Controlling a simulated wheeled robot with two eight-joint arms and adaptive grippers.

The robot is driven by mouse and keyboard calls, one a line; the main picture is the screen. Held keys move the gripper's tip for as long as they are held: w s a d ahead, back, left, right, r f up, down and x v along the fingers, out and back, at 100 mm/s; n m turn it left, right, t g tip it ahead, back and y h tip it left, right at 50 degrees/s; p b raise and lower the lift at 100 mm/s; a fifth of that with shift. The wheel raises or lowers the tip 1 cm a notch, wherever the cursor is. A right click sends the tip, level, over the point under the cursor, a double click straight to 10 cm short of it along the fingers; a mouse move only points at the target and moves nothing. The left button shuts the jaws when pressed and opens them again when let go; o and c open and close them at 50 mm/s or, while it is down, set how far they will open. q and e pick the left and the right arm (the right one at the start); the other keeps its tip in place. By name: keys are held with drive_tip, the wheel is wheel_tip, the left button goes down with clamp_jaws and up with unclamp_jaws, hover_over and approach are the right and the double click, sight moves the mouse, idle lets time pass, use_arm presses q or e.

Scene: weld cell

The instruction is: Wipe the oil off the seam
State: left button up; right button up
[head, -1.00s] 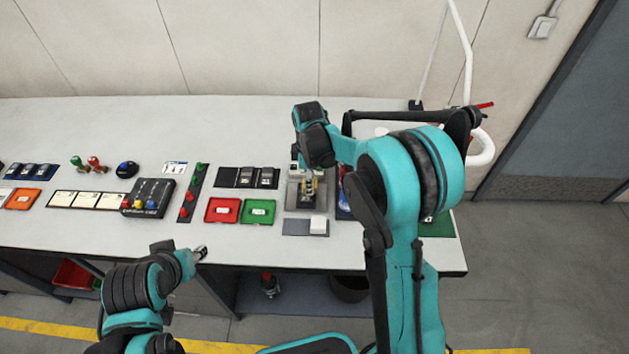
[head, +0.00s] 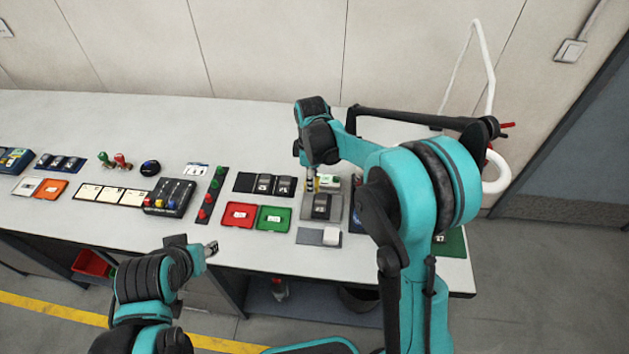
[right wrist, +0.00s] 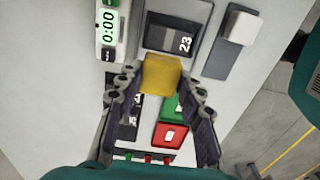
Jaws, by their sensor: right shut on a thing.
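My right gripper (head: 310,182) is shut on a small yellow block (right wrist: 160,73), which sits between its fingertips in the right wrist view. The gripper is above the bench, near the back left of a grey plate (head: 304,235). A dark block marked 23 (right wrist: 170,38) sits on that plate, just beyond the yellow block in the right wrist view. I cannot make out a seam or any oil. My left gripper (head: 211,249) is over the bench's front edge, apart from everything; its jaws are too small to read.
A timer reading 0:00 (right wrist: 108,28) stands beside the plate. A white block (head: 331,236) lies on a dark mat in front. A red tray (head: 239,215) and a green tray (head: 274,218) lie left of the plate.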

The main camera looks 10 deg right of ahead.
drive_tip(key=shift+d+r+p, duration=0.1)
drive_tip(key=shift+r+p, duration=0.5)
drive_tip(key=shift+r, duration=0.6)
use_arm(q)
drive_tip(key=shift+d+r, duration=0.45)
drive_tip(key=shift+r, duration=0.35)
